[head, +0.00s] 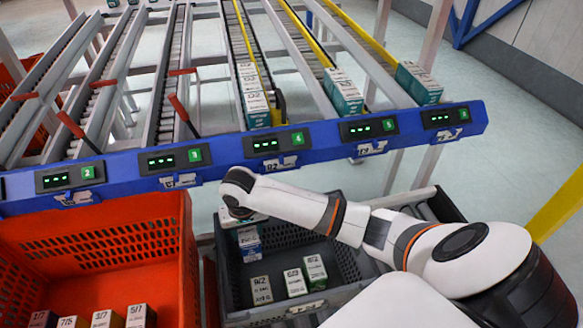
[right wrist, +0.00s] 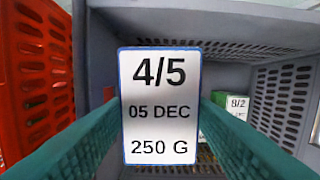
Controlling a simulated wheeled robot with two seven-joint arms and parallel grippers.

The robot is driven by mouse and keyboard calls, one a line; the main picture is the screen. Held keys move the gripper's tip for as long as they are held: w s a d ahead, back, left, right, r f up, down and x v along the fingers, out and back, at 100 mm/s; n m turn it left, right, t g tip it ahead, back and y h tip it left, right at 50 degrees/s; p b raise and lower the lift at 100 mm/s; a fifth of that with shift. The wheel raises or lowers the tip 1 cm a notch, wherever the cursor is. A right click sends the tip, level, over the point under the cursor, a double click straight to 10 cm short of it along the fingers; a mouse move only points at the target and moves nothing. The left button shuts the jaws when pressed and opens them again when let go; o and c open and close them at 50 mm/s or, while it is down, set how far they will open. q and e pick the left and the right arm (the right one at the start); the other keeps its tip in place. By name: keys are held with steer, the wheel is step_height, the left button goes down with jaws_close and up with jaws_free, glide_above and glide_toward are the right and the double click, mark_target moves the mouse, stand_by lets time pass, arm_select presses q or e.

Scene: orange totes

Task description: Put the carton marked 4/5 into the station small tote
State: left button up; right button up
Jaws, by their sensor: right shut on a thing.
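The carton marked 4/5 (right wrist: 160,105) fills the middle of the right wrist view, its white label with a blue edge facing the camera. The two green fingers of my right gripper (right wrist: 160,125) are on either side of it, shut on it. In the head view the carton (head: 249,244) shows below my right gripper (head: 243,216), at the back left part of the grey small tote (head: 345,243). I cannot tell whether it touches the tote floor. My left gripper is out of view.
The grey tote holds several other cartons, including one marked 9/2 (head: 261,290), along its front. A large orange tote (head: 95,240) with several cartons stands to the left. A blue rail (head: 220,158) with numbered displays and sloping roller lanes lies behind.

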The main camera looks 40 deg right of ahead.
steer(key=shift+m, duration=0.3)
steer(key=f, duration=0.2)
steer(key=f+b, duration=0.1)
steer(key=f, duration=0.1)
steer(key=d+f+b, duration=0.1)
steer(key=f, duration=0.1)
steer(key=shift+w+f, duration=0.15)
steer(key=shift+f, duration=0.1)
steer(key=shift+f+b, duration=0.3)
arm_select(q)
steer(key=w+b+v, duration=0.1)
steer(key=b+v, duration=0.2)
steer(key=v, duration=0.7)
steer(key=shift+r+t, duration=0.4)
arm_select(e)
step_height(320, 180, down, 10)
steer(key=shift+r, duration=0.15)
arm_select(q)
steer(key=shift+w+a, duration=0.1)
arm_select(e)
steer(key=shift+f, duration=0.25)
steer(key=o, duration=1.1)
